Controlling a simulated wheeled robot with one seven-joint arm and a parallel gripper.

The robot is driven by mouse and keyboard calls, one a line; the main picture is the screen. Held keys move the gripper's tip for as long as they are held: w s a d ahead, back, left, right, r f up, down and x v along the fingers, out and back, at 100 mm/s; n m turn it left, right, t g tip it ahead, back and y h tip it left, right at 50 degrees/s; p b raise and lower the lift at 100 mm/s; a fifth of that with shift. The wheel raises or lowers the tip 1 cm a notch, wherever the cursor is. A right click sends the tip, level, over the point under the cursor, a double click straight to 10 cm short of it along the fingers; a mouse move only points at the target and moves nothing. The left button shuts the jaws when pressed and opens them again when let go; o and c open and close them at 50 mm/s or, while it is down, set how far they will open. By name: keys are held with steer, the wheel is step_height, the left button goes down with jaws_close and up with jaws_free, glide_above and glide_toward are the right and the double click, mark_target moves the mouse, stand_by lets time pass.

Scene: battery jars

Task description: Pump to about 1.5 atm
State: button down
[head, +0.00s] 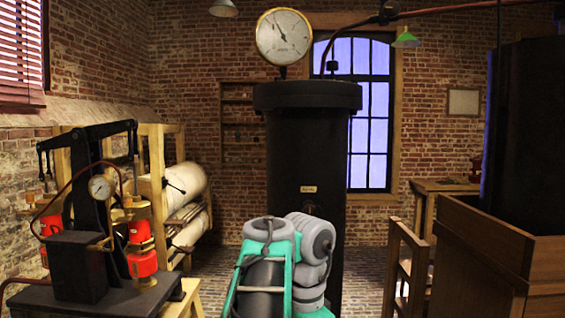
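A hand pump (85,270) stands at the left on a black-topped stand. It has a black upright, a rocking handle bar (108,128) across its top and red cylinders (141,263) with brass parts. The handle bar is tilted, its right end higher. A small round gauge (102,187) sits on the pump's copper pipe. A large brass-rimmed gauge (283,36) stands on top of a tall black tank (310,140); its needle points up and slightly left, and its numbers are too small to read. My grey and teal arm is folded at the bottom centre. My gripper is not visible.
A wooden rack with large white rolls (187,184) stands behind the pump. A wooden chair (405,265) and a large wooden box (480,250) are at the right, with a wooden table (440,187) behind. Brick floor (370,262) shows between the tank and chair.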

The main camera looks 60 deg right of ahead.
step_height(320, 180, down, 9)
steer(key=b, duration=0.8)
step_height(320, 180, up, 14)
steer(key=p, duration=1.4)
steer(key=shift+f, duration=0.1)
steer(key=shift+p, duration=0.35)
step_height(320, 180, up, 4)
steer(key=p, duration=0.4)
